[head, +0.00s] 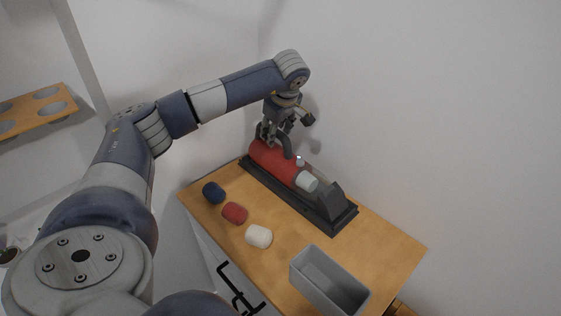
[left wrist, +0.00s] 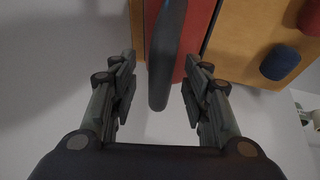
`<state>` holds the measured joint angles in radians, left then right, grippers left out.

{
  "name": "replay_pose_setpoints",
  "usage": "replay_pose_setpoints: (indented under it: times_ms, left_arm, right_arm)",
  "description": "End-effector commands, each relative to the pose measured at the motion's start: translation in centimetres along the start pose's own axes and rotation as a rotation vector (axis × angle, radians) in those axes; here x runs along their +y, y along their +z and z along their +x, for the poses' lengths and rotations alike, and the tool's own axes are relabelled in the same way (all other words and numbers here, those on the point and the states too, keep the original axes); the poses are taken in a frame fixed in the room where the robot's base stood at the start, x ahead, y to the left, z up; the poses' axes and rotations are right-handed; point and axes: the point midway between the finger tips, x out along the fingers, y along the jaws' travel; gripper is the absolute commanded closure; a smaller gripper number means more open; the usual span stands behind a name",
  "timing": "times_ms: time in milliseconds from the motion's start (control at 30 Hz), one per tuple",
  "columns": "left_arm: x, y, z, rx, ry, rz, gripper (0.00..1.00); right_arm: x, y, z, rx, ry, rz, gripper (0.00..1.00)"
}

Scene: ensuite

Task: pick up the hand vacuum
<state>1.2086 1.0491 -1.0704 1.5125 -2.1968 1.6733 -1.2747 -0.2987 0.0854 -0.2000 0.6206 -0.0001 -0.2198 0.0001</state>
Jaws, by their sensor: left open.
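The hand vacuum (head: 272,160) has a red body, a pale section toward its front and a dark curved handle. It lies along a long black base (head: 296,204) on a wooden-topped cabinet against the wall. My left gripper (head: 274,132) is over the rear end of the vacuum, near the handle. In the left wrist view the open fingers of this gripper (left wrist: 160,72) stand on either side of the dark handle (left wrist: 165,60), with a gap on both sides. The red body (left wrist: 197,30) shows behind the handle. My right gripper is not in view.
Small dark blue (head: 213,193), red (head: 234,213) and white (head: 259,236) rounded objects lie in a row left of the base. A grey open bin (head: 328,280) stands at the cabinet's near end. A wooden shelf with round recesses (head: 40,108) is at far left.

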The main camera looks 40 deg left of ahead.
Motion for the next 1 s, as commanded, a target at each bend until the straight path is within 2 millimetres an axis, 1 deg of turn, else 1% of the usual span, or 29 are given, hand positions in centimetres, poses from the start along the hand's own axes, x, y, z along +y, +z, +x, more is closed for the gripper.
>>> replay_pose_setpoints:
  times_ms: [33, 133, 333, 367, 400, 467, 500, 533, 567, 1000]
  left_arm:
    - [-0.03, -0.08, 0.52, 0.000, -0.001, -0.001, 0.56]
    - [-0.06, -0.03, 1.20, 0.000, -0.001, 0.000, 0.56]
    - [-0.03, -0.01, 1.32, 0.000, 0.001, 0.000, 0.56]
    - [-0.02, -0.01, 1.32, 0.000, 0.001, 0.000, 0.58]
    - [-0.02, -0.01, 1.31, 0.000, 0.001, 0.000, 0.68]
    - [-0.02, -0.01, 1.30, 0.000, 0.001, 0.000, 0.81]
    - [-0.02, 0.00, 1.29, 0.000, 0.001, 0.000, 0.90]
    - [-0.02, 0.00, 1.29, 0.000, 0.001, 0.000, 0.97]
    - [-0.02, -0.01, 1.29, 0.000, 0.001, 0.000, 1.00]
    - [0.14, -0.17, 1.00, 0.000, 0.006, -0.003, 1.00]
  right_arm:
    - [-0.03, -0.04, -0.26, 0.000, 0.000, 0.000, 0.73]
    - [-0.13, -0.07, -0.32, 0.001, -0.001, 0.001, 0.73]
    - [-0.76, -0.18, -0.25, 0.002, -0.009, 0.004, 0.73]
    - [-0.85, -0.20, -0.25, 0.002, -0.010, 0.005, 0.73]
    - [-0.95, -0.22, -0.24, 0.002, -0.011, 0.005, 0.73]
    - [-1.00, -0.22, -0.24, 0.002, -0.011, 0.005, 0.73]
    - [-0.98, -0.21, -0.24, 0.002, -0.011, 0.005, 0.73]
    - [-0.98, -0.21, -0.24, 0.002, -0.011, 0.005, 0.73]
    - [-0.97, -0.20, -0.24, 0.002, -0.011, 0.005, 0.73]
    - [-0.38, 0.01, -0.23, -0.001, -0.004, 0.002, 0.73]
